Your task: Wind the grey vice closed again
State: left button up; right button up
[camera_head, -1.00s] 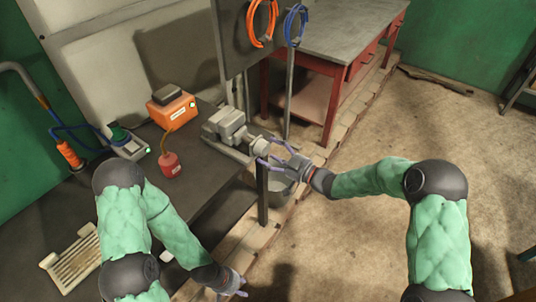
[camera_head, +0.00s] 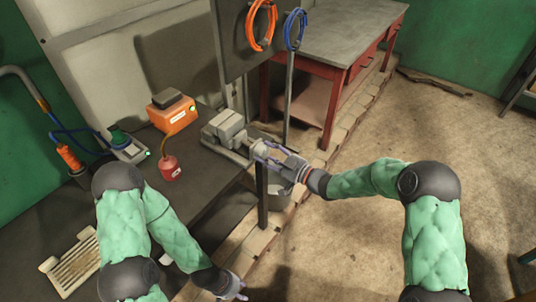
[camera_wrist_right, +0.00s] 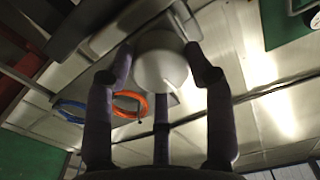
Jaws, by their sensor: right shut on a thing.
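The grey vice (camera_head: 224,127) sits at the right edge of the dark workbench in the head view. Its round pale end knob (camera_wrist_right: 160,62) lies between my right gripper's fingers in the right wrist view. My right gripper (camera_head: 262,153) is shut on this knob, with fingers on both sides and a third below. The fingers partly hide the knob in the head view. How wide the vice jaws stand apart is too small to tell. My left gripper (camera_head: 240,288) hangs low at the bottom, apart from the vice; its finger opening is unclear.
A dark post (camera_head: 263,200) and a bucket (camera_head: 281,193) stand below the knob. Open floor (camera_head: 350,240) lies right.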

jog(key=shift+s+f+m+p, duration=0.1)
jog(key=shift+f+m+p, duration=0.1)
jog(key=shift+m+p, duration=0.35)
jog(key=shift+f, duration=0.15)
jog(key=shift+a, duration=0.1)
jog(key=o, duration=1.2)
jog(key=shift+s+d, duration=0.2)
jog(key=shift+d, duration=0.3)
jog(key=v, duration=1.1)
